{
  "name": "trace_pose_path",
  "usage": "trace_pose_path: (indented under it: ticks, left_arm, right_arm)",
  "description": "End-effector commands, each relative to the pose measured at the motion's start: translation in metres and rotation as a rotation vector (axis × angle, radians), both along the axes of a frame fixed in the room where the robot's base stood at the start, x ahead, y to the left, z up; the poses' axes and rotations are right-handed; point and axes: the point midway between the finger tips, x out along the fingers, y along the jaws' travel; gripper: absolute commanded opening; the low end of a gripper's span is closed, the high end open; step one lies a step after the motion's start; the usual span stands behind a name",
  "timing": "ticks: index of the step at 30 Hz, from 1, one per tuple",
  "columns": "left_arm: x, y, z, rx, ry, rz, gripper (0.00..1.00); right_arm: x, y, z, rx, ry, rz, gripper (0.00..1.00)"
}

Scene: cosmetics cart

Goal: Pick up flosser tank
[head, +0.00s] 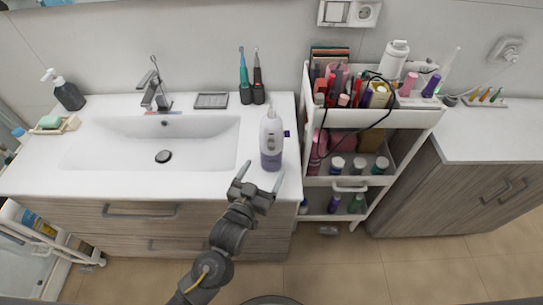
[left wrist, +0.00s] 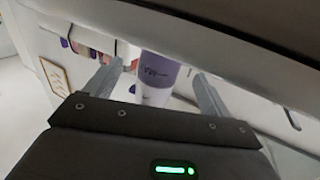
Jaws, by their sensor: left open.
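The flosser (head: 271,140) is a white and purple bottle-shaped device standing upright on the right end of the sink counter. Its tank (head: 270,158) is the purple lower part. My left gripper (head: 259,188) is open just in front of the flosser, near the counter's front edge, with nothing between its fingers. In the left wrist view the purple and white tank (left wrist: 157,78) shows beyond and between the two spread fingers (left wrist: 155,85). Its far end is cut off there by a dark shape. My right gripper is not in view.
A white sink (head: 200,145) lies left of the flosser. Two electric toothbrushes (head: 252,90) stand behind it. A white cart (head: 312,140) with cosmetics stands to the right. A soap dish (head: 55,124) and dark dispenser (head: 68,95) are far left.

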Motion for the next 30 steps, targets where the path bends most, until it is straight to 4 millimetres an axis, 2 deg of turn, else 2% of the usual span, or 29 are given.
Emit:
trace_pose_path:
  ticks: [2, 8, 12, 21, 30]
  left_arm:
    - [0.002, -0.001, 0.001, 0.000, -0.001, 0.000, 0.83]
    - [0.030, -0.009, 0.008, 0.001, -0.002, 0.000, 0.83]
    - [0.045, -0.015, 0.005, 0.000, -0.002, -0.001, 0.83]
    - [0.049, -0.017, 0.002, 0.000, -0.001, -0.001, 0.83]
    - [0.049, -0.017, 0.002, 0.000, -0.001, 0.000, 0.45]
  right_arm:
    - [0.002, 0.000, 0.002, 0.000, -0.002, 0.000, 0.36]
    - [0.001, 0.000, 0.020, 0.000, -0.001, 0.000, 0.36]
    - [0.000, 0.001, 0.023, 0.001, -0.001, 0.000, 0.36]
    - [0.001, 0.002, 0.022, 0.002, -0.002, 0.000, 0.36]
    - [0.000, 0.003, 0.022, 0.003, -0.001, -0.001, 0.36]
